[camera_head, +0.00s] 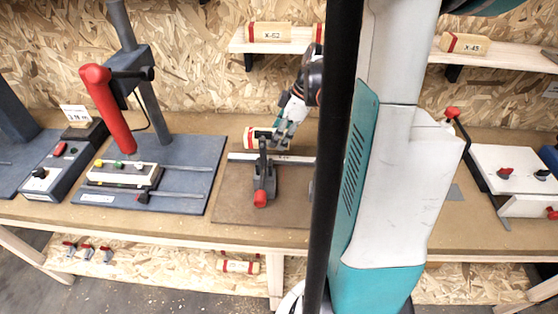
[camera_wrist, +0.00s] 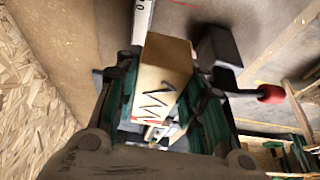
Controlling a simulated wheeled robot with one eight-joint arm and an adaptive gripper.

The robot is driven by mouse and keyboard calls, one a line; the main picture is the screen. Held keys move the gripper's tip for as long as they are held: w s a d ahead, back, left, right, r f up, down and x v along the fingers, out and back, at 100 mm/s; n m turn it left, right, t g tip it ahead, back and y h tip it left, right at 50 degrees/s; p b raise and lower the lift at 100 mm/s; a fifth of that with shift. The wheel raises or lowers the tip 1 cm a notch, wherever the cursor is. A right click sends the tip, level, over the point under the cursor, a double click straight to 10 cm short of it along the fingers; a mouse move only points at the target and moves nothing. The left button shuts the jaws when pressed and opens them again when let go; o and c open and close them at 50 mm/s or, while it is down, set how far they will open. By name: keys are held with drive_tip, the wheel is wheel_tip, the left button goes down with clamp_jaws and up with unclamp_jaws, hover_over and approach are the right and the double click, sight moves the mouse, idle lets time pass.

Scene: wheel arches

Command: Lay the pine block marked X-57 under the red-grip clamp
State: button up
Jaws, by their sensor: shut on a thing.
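My gripper (camera_head: 281,134) is shut on a pale pine block with red bands (camera_head: 252,134), behind the clamp in the head view. In the wrist view the block (camera_wrist: 162,70) sits between the dark green fingers (camera_wrist: 155,100). Dark marks show on its face, but I cannot read them as X-57. The red-grip clamp (camera_head: 264,180) stands on a brown board, its red grip (camera_head: 260,200) pointing to the front. In the wrist view the red grip (camera_wrist: 270,93) is right of the block, apart from it. Whether the block touches the board is unclear.
A metal rule (camera_head: 240,156) runs along the brown board (camera_head: 232,205) behind the clamp. A press with a big red handle (camera_head: 107,110) stands left. Other pine blocks lie on shelves, one marked X-52 (camera_head: 268,32), one X-45 (camera_head: 465,44). My column hides the board's right side.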

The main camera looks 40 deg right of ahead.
wheel_tip(320, 180, down, 9)
drive_tip(key=shift+b, duration=1.25)
drive_tip(key=shift+r, duration=0.1)
drive_tip(key=shift+f+b, duration=0.35)
drive_tip(key=shift+f, duration=0.1)
drive_tip(key=shift+f, duration=0.2)
drive_tip(key=o, duration=1.1)
drive_tip(key=shift+r, duration=0.2)
